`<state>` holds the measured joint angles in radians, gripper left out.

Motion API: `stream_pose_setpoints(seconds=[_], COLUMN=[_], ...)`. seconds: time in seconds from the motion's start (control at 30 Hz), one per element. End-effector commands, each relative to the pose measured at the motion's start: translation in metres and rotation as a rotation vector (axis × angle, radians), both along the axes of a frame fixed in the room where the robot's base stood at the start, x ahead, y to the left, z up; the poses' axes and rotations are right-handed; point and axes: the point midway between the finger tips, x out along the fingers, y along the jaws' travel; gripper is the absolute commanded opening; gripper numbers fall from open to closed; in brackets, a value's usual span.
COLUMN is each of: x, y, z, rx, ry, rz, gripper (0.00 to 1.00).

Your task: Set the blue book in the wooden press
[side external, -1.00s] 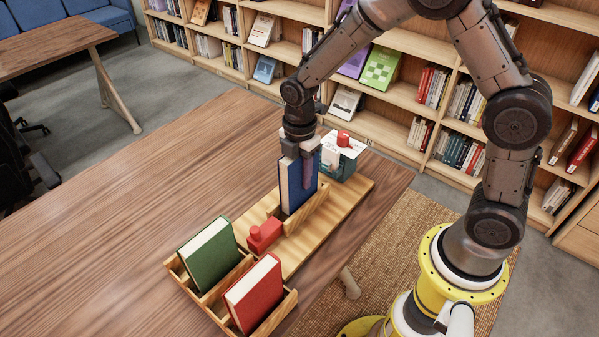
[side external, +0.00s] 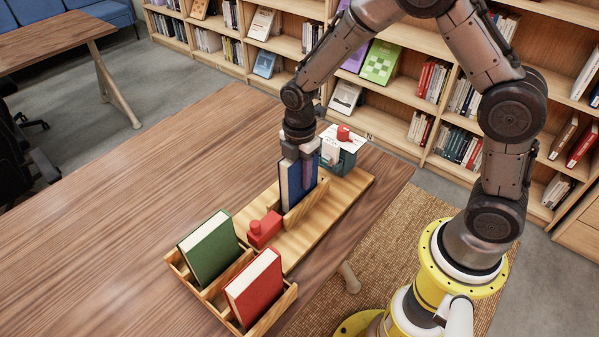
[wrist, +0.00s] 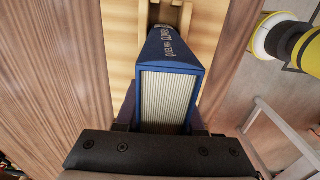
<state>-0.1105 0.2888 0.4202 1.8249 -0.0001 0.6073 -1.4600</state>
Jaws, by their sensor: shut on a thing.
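The blue book (side external: 290,184) stands upright in my gripper (side external: 301,164), which is shut on its upper part. It is at the wooden press (side external: 346,206), a pale board with a low wooden fence (side external: 308,207) that hides the book's lower right side. I cannot tell whether its lower edge touches the board. In the wrist view the book (wrist: 170,97) shows its page edges and a lettered blue spine, between the fingers of my gripper (wrist: 162,129). A red block with a knob (side external: 264,229) sits on the board just in front of the book.
A wooden rack (side external: 222,316) at the board's front end holds a green book (side external: 210,249) and a red book (side external: 254,287). A teal box with a white top and red knob (side external: 340,154) stands behind the blue book. The table (side external: 130,200) is clear to the left.

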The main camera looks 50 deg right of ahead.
Motion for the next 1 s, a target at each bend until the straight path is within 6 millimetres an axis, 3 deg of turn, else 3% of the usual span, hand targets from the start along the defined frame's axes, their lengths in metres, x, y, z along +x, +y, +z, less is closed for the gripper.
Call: stream_pose_setpoints(seconds=[0.7,0.73,0.9,1.0], x=[0.0006,0.0006,0.0004,0.0003], y=[0.0001,0.0001,0.0001,0.0001], z=[0.0009,0.0009,0.0007,0.0005], rx=[0.0,0.0,0.0,0.0], ry=[-0.002,-0.002,-0.001,-0.001], rz=[0.0,0.0,0.0,0.0], gripper=[0.0,0.39,0.7,0.72])
